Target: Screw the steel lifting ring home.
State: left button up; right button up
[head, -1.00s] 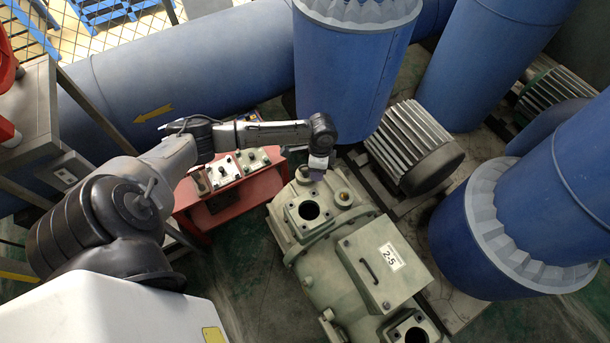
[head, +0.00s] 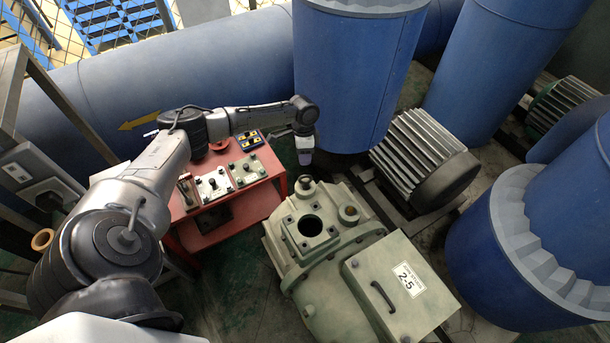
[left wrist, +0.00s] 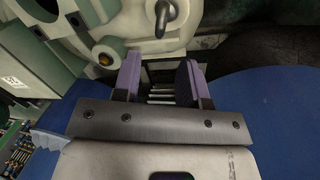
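The green compressor (head: 322,265) stands below my left arm. A small dark metal piece, apparently the steel lifting ring (left wrist: 166,16), stands on a round boss of it, seen nearly edge-on at the top of the left wrist view. In the head view the same boss, with the ring too small to make out clearly (head: 305,183), is just below my left gripper (head: 304,157). The purple fingers (left wrist: 160,78) are apart with nothing between them, clear of the ring. How far the ring is screwed in cannot be told. My right gripper is out of view.
A red stand (head: 235,195) with panels of valves and switches is left of the compressor. A finned motor (head: 425,160) is on its right. A large blue pipe (head: 350,75) rises close behind my gripper.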

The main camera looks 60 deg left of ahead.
pick_arm(q)
jog(key=f+b, duration=0.1)
jog(key=f, duration=0.1)
jog(key=d+f, duration=0.1)
jog(key=f, duration=0.2)
jog(key=f+b, duration=0.1)
jog(key=f, duration=0.2)
jog(key=shift+s+d+b, duration=0.2)
jog(key=shift+s+b, duration=0.15)
jog(key=shift+c, duration=0.2)
grip_shut()
